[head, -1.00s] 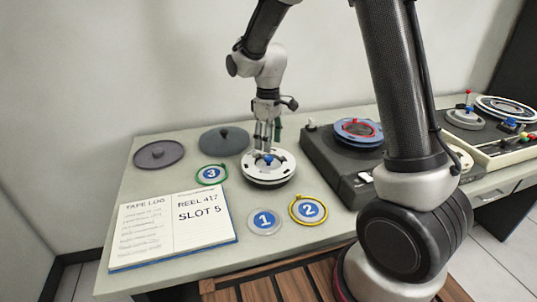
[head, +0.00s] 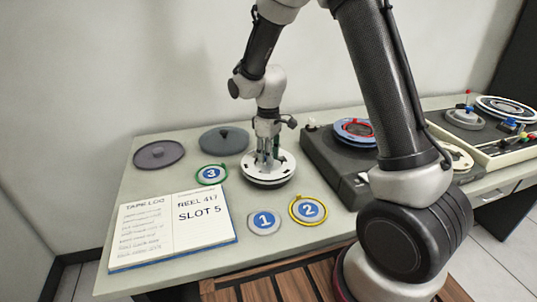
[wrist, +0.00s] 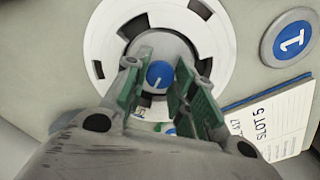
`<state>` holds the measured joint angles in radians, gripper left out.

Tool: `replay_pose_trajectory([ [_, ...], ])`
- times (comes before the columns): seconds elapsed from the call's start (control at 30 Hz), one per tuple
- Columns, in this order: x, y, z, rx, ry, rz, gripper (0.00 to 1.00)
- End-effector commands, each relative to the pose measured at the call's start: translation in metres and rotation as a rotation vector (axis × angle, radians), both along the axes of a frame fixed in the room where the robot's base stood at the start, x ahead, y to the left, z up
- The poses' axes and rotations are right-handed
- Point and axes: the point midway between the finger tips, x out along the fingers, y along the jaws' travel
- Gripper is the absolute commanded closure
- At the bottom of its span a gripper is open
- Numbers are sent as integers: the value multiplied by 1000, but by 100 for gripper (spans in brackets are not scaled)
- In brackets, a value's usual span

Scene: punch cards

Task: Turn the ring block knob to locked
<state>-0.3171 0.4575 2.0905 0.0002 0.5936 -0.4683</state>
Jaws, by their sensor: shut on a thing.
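The white reel (head: 267,181) lies flat on the table in the head view, and its ring also shows in the wrist view (wrist: 105,40). At its centre is a grey hub with a round blue knob (wrist: 160,72) that bears a short white line. My gripper (wrist: 157,85) is over the hub, with its green-padded fingers on either side of the knob, shut on it. In the head view my gripper (head: 268,160) points straight down and its fingers hide the knob. No locked marking is readable.
A tape log (head: 175,226) reading "REEL 417 SLOT 5" lies front left. Numbered discs 1 (head: 264,221), 2 (head: 309,210) and 3 (head: 211,173) surround the reel. Two dark lids (head: 158,155) lie behind. A dark tape deck (head: 328,166) stands close on the right.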

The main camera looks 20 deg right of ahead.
Motion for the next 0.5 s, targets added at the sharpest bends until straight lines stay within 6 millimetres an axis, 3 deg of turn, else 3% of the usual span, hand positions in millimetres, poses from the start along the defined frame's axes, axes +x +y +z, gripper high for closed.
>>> replay_pose_trajectory([
  [0.27, 0, 0, 0, 0, 0, -28, 98],
  [0.5, 0, 0, 0, -1, -1, -152, 98],
])
